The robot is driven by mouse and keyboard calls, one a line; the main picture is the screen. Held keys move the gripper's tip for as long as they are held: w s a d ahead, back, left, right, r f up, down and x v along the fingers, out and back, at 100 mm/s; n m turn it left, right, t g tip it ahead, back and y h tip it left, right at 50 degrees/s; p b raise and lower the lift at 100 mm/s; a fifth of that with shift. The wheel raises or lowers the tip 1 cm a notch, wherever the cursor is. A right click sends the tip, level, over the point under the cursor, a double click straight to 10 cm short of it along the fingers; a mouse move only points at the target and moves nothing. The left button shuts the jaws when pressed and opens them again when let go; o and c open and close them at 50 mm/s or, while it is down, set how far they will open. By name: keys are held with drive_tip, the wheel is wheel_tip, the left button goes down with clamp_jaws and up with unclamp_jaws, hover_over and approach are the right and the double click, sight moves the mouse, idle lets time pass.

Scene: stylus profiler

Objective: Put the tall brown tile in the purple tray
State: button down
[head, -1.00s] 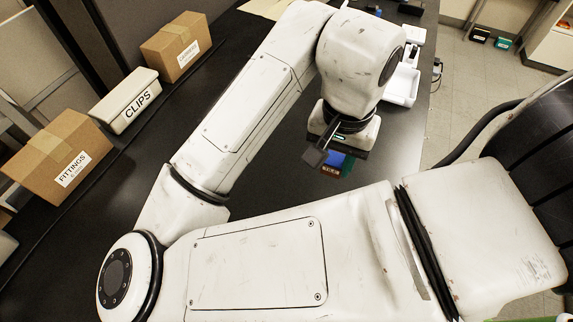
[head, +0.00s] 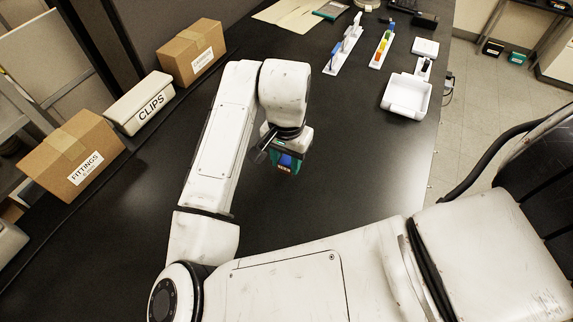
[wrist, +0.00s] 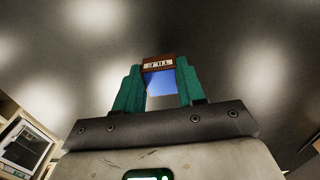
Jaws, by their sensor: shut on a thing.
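My gripper (head: 287,166) is above the dark bench, left of the picture's middle right half. In the wrist view its teal fingers (wrist: 157,84) are shut on a tile with a brown labelled end (wrist: 158,63) and a blue, shiny face below it. In the head view the tile shows only as a small blue patch (head: 286,160) between the fingers; its brown end is hard to make out there. I cannot make out a purple tray in either view.
At the back stand a white rack with blue pieces (head: 343,52), a strip of coloured pieces (head: 382,46) and a white open tray (head: 405,111). A CLIPS box (head: 139,103) and cardboard boxes (head: 72,157) line the left. The bench's middle right is clear.

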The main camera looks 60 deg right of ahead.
sight(286, 162)
drive_tip(key=shift+f, duration=1.5)
drive_tip(key=shift+f, duration=0.2)
drive_tip(key=c, duration=0.7)
unclamp_jaws()
drive_tip(key=shift+o, duration=0.2)
